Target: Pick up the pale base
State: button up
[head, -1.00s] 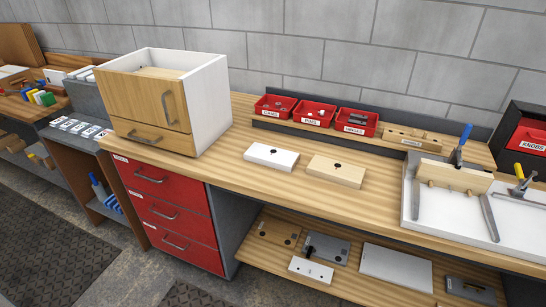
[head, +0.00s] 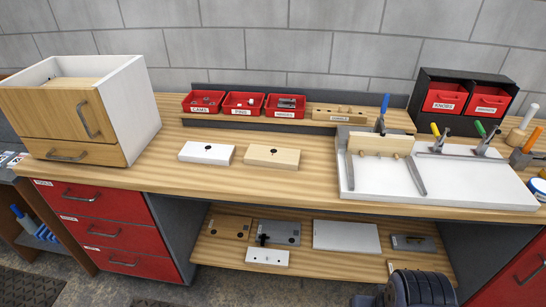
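A pale wooden block (head: 272,157) with a small dark spot on its top lies flat on the bench, left of the middle of the head view. A white block (head: 207,153) of similar size, also with a dark spot, lies just to its left with a narrow gap between them. Either could be called a pale base; the wooden one is pale tan. Nothing touches either block from above. A dark ribbed part at the bottom right seems to be mine. My gripper's fingers do not show.
Red bins (head: 243,104) stand on a raised ledge behind the blocks. A white work board (head: 445,190) with clamps is to the right, a wood-and-white cabinet (head: 140,110) to the left. The lower shelf (head: 215,250) holds plates. Bench in front of the blocks is clear.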

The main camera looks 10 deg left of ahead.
aim_at(275, 157)
jog(key=i+l+u, duration=0.3)
jog(key=i+l, duration=0.2)
jog(key=i+l+u, duration=0.35)
jog(key=i+l, duration=0.2)
jog(key=l, duration=0.1)
